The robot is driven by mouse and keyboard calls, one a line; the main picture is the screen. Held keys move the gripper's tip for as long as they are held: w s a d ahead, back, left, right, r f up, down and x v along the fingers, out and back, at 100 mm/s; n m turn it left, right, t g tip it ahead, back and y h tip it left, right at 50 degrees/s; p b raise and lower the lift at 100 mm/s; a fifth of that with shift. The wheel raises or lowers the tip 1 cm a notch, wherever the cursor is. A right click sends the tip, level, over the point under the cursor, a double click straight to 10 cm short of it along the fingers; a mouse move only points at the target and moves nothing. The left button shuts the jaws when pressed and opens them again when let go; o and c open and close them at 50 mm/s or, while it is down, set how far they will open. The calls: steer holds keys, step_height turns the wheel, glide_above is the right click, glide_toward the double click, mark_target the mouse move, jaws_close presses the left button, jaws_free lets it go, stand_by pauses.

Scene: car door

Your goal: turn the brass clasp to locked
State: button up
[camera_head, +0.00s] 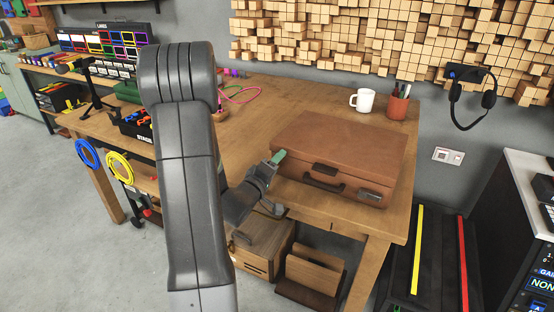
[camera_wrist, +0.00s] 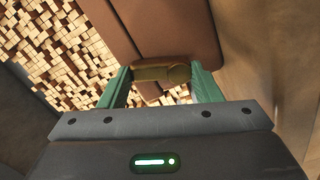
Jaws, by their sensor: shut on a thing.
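A brown leather case (camera_head: 340,145) lies shut on the wooden table, with a dark handle (camera_head: 323,185) on its front side. My gripper (camera_head: 277,157) is at the case's left front corner, and its green fingers show there. In the wrist view my gripper (camera_wrist: 160,72) has one green finger at each end of the brass clasp (camera_wrist: 152,73). It is shut on the clasp, which lies against the brown case (camera_wrist: 175,30). The clasp is hidden behind my gripper in the head view. I cannot tell whether it is turned to locked.
A second metal latch (camera_head: 370,195) sits on the case's right front. A white mug (camera_head: 362,100) and a brown pen cup (camera_head: 397,107) stand behind the case. A tool tray (camera_head: 137,125) is at the table's left. Wooden boxes (camera_head: 262,245) stand below the table.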

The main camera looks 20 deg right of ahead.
steer(key=shift+w+a+n+p, duration=0.15)
steer(key=shift+n+p, duration=0.5)
steer(key=shift+n, duration=0.4)
steer(key=shift+w+a+n+p, duration=0.1)
steer(key=shift+n+p, duration=0.5)
steer(key=shift+n, duration=0.45)
steer(key=o, duration=1)
steer(key=v, duration=1.3)
steer(key=shift+s+a, duration=0.2)
steer(key=shift+a, duration=0.1)
